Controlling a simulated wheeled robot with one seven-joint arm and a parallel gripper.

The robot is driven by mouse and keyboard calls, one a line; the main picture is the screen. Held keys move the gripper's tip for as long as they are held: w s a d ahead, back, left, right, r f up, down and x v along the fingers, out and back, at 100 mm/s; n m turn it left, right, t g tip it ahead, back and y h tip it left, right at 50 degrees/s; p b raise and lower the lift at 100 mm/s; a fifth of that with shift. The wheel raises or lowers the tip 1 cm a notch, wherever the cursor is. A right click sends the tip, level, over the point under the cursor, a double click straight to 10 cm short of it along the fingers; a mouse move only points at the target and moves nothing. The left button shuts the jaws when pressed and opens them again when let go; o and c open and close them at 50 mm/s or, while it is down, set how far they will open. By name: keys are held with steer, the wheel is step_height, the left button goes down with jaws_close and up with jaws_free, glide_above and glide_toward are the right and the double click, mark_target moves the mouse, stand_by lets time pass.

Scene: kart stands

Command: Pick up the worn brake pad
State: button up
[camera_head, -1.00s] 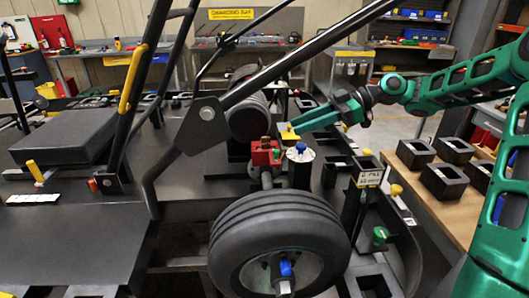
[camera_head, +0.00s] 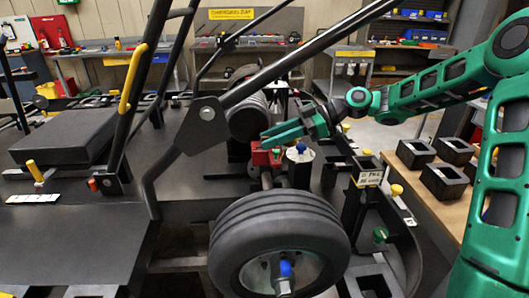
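My gripper (camera_head: 268,138), with green fingers, points left. Its tips are just above the red brake caliper block (camera_head: 264,156), behind the front wheel; I cannot tell whether they touch it. Whether the fingers are open or shut is not clear from this side. I cannot make out the worn brake pad; the fingers and caliper may hide it.
The black kart wheel (camera_head: 278,242) stands in front of the caliper. A post with a blue knob (camera_head: 301,147) is just right of the caliper. A labelled black stand (camera_head: 367,178) is further right. Black square bins (camera_head: 444,180) sit on a wooden bench (camera_head: 438,213). Dark frame tubes cross above.

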jaws_close()
steer(key=shift+r, duration=0.15)
